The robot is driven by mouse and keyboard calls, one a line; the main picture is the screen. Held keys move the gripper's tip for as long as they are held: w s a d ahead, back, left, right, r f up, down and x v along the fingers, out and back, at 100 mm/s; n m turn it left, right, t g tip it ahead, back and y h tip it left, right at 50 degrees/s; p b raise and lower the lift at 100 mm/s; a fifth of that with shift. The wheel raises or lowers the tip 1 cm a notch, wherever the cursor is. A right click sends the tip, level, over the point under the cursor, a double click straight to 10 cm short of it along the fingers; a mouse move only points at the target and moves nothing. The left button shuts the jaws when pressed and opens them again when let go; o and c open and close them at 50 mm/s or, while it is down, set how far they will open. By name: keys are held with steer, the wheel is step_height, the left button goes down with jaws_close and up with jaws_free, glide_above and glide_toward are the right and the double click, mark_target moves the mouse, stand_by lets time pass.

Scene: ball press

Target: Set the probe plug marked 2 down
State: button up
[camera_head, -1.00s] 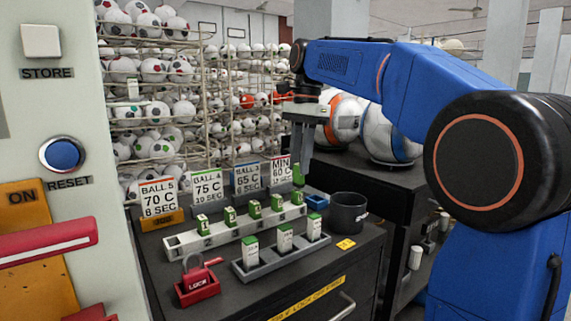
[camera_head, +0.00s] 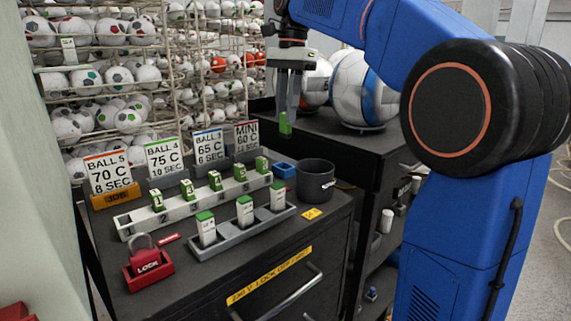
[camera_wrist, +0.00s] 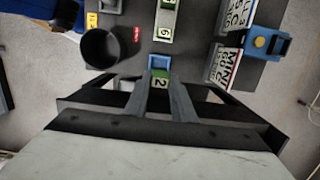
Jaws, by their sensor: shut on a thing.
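My gripper (camera_head: 288,118) is shut on the green probe plug marked 2 (camera_head: 285,124) and holds it in the air, to the upper right of the cabinet top. In the wrist view the plug (camera_wrist: 161,81) shows its number 2 between the fingers. A small blue tray (camera_head: 283,170) stands on the cabinet top below and slightly left of the plug; it also shows just past the plug in the wrist view (camera_wrist: 159,62). A numbered white rack (camera_head: 180,211) holds several green plugs in a row. Whether the blue tray holds anything cannot be told.
A dark cup (camera_head: 316,181) stands right of the blue tray. A grey holder (camera_head: 238,237) with white, green-topped blocks is in front of the rack. A red lock (camera_head: 147,262) sits at the front left. Sign cards (camera_head: 209,146) line the back.

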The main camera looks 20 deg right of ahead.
mark_target(285, 137)
steer(key=shift+s+a+f, duration=0.15)
steer(key=shift+a+f, duration=0.1)
steer(key=shift+f, duration=4.6)
steer(key=shift+f, duration=0.1)
steer(key=o, duration=1)
steer(key=r, duration=0.8)
steer(key=d+r, duration=0.1)
steer(key=r, duration=0.3)
steer(key=shift+w+d+r, duration=0.1)
steer(key=shift+w, duration=0.2)
steer(key=shift+s, duration=0.1)
